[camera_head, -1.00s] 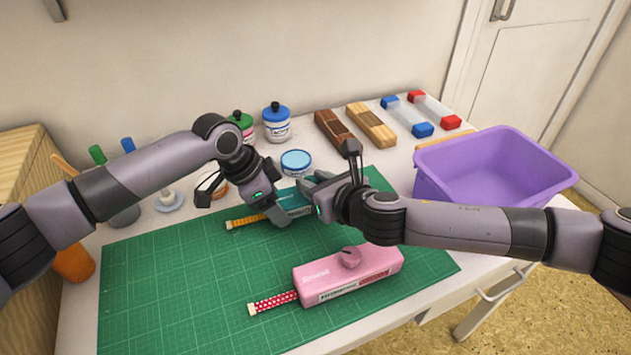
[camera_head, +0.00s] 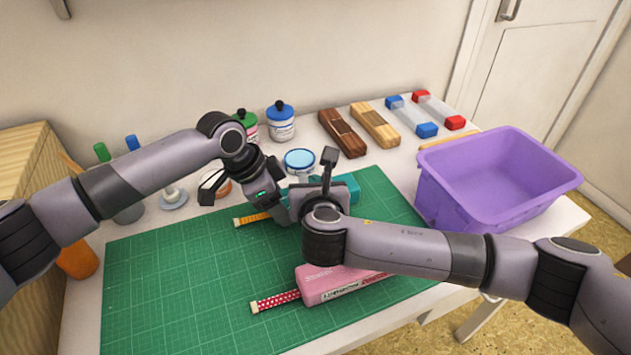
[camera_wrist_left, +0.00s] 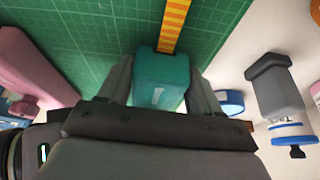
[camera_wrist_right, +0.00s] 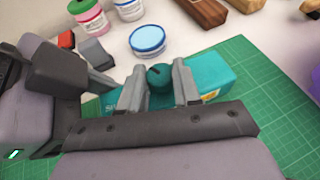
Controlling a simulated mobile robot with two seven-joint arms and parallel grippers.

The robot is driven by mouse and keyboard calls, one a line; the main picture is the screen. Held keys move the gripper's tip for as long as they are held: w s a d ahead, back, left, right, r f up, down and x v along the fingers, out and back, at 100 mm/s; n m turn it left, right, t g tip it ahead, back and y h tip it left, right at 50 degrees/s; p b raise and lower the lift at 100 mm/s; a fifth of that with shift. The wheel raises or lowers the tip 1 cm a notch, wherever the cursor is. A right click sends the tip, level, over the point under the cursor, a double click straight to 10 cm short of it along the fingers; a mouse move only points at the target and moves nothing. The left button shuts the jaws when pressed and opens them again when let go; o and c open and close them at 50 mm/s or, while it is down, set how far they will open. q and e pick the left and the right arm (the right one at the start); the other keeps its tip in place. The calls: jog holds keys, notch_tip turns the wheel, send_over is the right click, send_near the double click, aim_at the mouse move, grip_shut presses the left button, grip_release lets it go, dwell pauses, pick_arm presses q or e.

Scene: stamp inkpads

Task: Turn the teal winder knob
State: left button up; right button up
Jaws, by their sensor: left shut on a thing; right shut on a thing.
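The teal winder (camera_head: 350,188) lies on the green cutting mat, mostly hidden by my grippers in the head view. A yellow-orange strip (camera_head: 250,219) comes out of its left end. My left gripper (camera_wrist_left: 160,82) is shut on the teal body (camera_wrist_left: 160,68), one finger on each side. The teal knob (camera_wrist_right: 159,76) is round with a dark mark and stands on the body's top. My right gripper (camera_wrist_right: 160,84) is shut on this knob, one finger on each side. The knob is hidden in the head view.
A pink winder (camera_head: 325,285) with a red dotted strip lies in front, under my right forearm. A purple bin (camera_head: 500,180) stands right. Jars, a round blue-lidded tin (camera_head: 299,160) and wooden blocks (camera_head: 375,125) stand behind. The mat's left part (camera_head: 165,285) is clear.

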dwell(0.3)
jog(key=o, duration=1.1)
jog(key=shift+c, duration=0.2)
jog(key=v, duration=1.2)
jog(key=shift+f, duration=0.1)
